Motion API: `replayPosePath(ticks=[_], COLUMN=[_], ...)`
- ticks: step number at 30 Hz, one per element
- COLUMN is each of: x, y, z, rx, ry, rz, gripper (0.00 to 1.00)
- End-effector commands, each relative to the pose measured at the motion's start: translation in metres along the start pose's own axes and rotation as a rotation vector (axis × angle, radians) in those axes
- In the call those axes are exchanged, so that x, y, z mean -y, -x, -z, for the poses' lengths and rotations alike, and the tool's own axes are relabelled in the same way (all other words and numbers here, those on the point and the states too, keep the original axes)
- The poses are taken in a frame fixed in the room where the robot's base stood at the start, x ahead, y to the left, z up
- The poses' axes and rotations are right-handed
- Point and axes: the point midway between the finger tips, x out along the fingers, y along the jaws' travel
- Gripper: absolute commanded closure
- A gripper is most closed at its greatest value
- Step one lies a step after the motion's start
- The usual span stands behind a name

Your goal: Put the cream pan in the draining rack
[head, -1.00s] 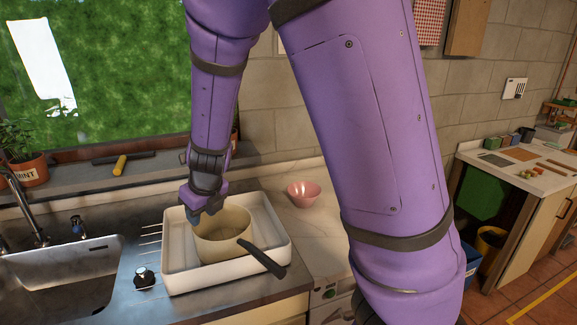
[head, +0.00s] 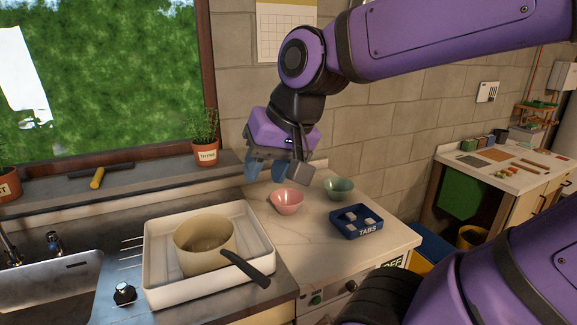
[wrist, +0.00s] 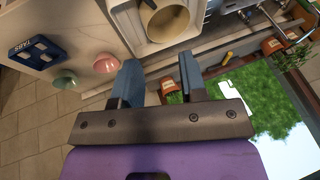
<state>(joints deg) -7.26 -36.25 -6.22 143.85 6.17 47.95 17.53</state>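The cream pan (head: 206,246) has a dark handle and sits upright inside the white draining rack (head: 156,274), a tray-like rack beside the sink. Its handle reaches over the rack's front right rim. The pan also shows in the wrist view (wrist: 168,24), in the rack (wrist: 138,42). My gripper (head: 265,172) is raised behind and to the right of the rack, near the wall, apart from the pan. In the wrist view my gripper (wrist: 160,80) has its two blue fingers spread with nothing between them.
A pink bowl (head: 287,201), a green bowl (head: 339,188) and a dark blue TABS tray (head: 346,224) stand on the pale counter right of the rack. The sink (head: 50,290) lies to the left. A potted thyme plant (head: 205,152) stands on the sill.

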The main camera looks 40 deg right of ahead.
Motion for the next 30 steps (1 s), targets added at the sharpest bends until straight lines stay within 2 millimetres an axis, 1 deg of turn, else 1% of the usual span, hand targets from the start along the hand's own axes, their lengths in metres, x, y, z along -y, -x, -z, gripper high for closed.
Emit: replayPosePath(ticks=[1,3,6,9,30], x=[-0.005,-0.011,-0.016,-0.018,-0.018], y=[0.009,0.017,0.025,0.028,0.028], z=[-0.006,-0.014,-0.022,-0.025,-0.026], rx=[-0.028,-0.047,-0.061,-0.065,-0.065], ry=[0.085,0.198,0.307,0.361,0.370], rz=[-0.029,-0.072,-0.118,-0.142,-0.144], gripper=[0.61,0.61,0.61,0.61,0.61])
